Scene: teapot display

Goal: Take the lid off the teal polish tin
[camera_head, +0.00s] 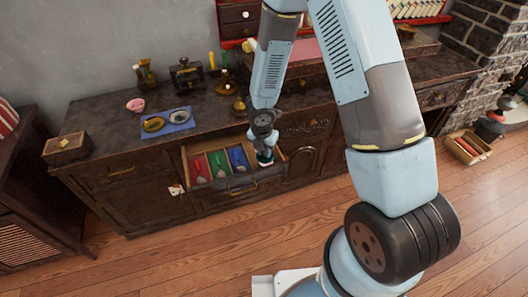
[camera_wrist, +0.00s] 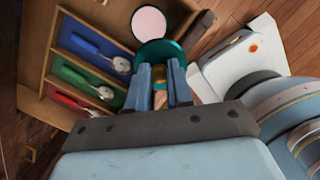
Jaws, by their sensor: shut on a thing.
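The teal polish tin shows as a teal round piece (camera_wrist: 172,54) just beyond my fingertips in the wrist view. My gripper (camera_wrist: 160,78) is shut on a small brass-coloured part at its middle, seemingly the lid's knob. A pale pink disc (camera_wrist: 148,22) with a dark rim shows beside the teal piece; I cannot tell whether it is the tin's inside. In the head view my gripper (camera_head: 264,150) points down at the right end of the open drawer (camera_head: 238,187), with a bit of teal below it. The gap between lid and tin is hidden.
Drawer compartments left of the gripper are red (camera_head: 201,166), green (camera_head: 219,163) and blue (camera_head: 238,157), each with a metal-ended tool. The floor in front is clear.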

